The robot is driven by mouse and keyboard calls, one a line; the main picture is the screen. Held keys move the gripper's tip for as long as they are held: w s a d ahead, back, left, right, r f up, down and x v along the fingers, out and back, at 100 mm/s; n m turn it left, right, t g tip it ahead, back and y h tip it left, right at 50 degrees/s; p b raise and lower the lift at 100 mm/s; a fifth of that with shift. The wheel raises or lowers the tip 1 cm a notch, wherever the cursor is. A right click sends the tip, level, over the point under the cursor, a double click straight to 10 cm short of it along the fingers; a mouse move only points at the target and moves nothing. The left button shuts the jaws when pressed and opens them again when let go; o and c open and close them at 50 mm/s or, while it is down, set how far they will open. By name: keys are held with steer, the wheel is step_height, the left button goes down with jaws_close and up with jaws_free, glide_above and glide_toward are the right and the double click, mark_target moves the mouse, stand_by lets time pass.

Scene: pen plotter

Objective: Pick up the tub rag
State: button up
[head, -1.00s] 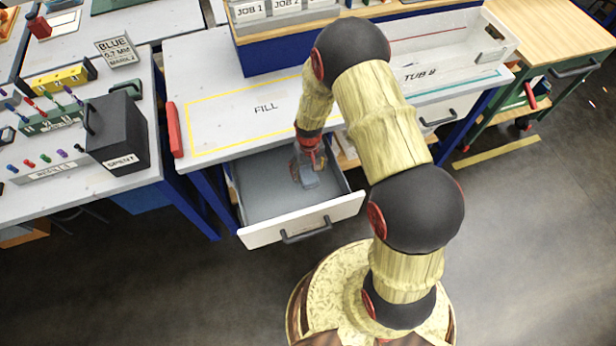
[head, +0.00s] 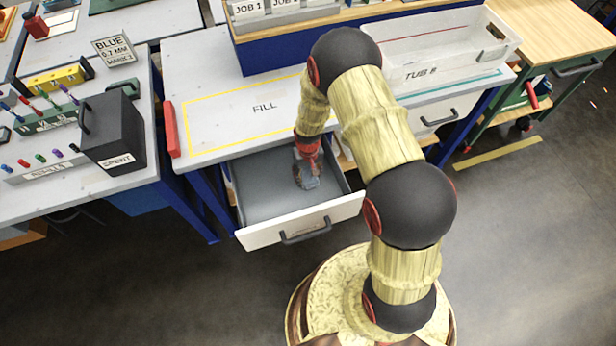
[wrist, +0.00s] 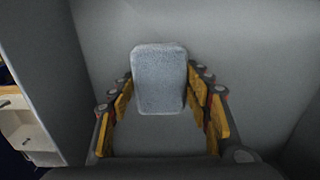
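The tub rag is a pale blue-grey, rounded block (wrist: 158,78) lying on the drawer floor in the wrist view. My gripper (wrist: 158,88) is open, with one yellow-padded finger on each side of the rag. The fingertips are close to its side edges, and I cannot tell whether they touch. In the head view my gripper (head: 306,173) points down into the open grey drawer (head: 262,202) under the bench. The rag there is mostly hidden by the gripper.
The drawer's white front (head: 325,219) and side walls surround my gripper. Above it is the bench top with the yellow FILL outline (head: 225,118). A white tub (head: 440,48) stands at the bench's right, and a black spent box (head: 113,135) stands on the left table.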

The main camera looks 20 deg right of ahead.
mark_target(308, 175)
steer(key=c, duration=0.5)
steer(key=shift+o, duration=0.2)
step_height(308, 175, up, 10)
steer(key=p, duration=0.3)
steer(key=o, duration=0.5)
steer(key=c, duration=0.5)
